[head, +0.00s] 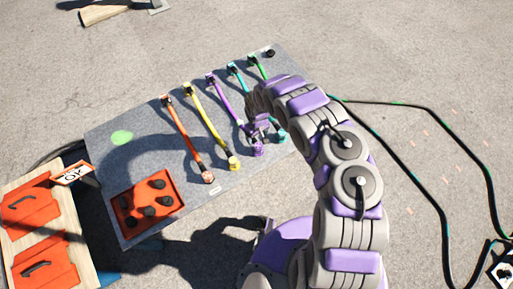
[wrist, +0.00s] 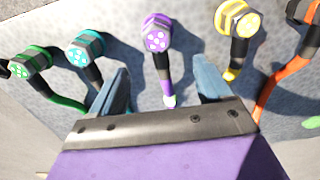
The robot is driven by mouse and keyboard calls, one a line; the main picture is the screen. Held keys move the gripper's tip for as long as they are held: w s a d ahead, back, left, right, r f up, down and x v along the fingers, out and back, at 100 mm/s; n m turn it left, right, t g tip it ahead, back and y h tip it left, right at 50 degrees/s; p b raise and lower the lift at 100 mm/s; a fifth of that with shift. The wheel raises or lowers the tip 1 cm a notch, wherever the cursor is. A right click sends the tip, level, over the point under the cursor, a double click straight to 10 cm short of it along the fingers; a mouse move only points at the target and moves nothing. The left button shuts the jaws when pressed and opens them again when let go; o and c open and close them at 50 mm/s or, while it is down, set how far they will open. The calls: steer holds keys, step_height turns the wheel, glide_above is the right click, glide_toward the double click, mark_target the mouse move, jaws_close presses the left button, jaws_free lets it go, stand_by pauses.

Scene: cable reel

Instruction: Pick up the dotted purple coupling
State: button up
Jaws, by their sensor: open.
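The purple coupling (wrist: 156,34) shows in the wrist view with light dots on its round end face. It is at the top centre, beyond my fingertips and roughly between their lines. A dark collar and a purple hose (head: 227,99) run from it. In the head view the coupling (head: 258,149) is at the near end of the purple hose on the grey table. My gripper (wrist: 163,82) is open and empty, with one blue-grey finger on each side. In the head view my gripper (head: 259,126) is over the table close to the purple hose, partly hidden by my arm.
A yellow coupling (wrist: 238,19) and an orange hose (wrist: 288,77) lie to the right in the wrist view. Teal (wrist: 86,46) and green (wrist: 32,60) couplings lie to the left. An orange plate with black knobs (head: 146,202) is at the table's near left.

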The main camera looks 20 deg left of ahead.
mark_target(258, 145)
steer(key=f, duration=0.1)
steer(key=d+f+b, duration=0.1)
steer(key=f, duration=0.1)
steer(key=shift+s+d+f, duration=0.1)
steer(key=shift+d+f, duration=0.05)
steer(key=shift+f, duration=0.05)
steer(key=f, duration=0.1)
steer(key=a+f, duration=0.1)
steer(key=shift+f, duration=0.4)
steer(key=shift+a+f+b, duration=0.35)
steer(key=shift+a+f, duration=0.1)
steer(key=f, duration=0.1)
steer(key=d+f+b, duration=0.1)
steer(key=f, duration=0.1)
steer(key=d+f, duration=0.1)
steer(key=shift+f+b, duration=0.15)
steer(key=shift+b, duration=0.2)
steer(key=shift+a, duration=0.35)
steer(key=shift+a+f, duration=0.15)
steer(key=shift+a, duration=0.2)
steer(key=shift+c, duration=1.3)
steer(key=shift+d, duration=0.45)
steer(key=c, duration=0.6)
steer(key=shift+a, duration=0.1)
steer(key=c, duration=0.3)
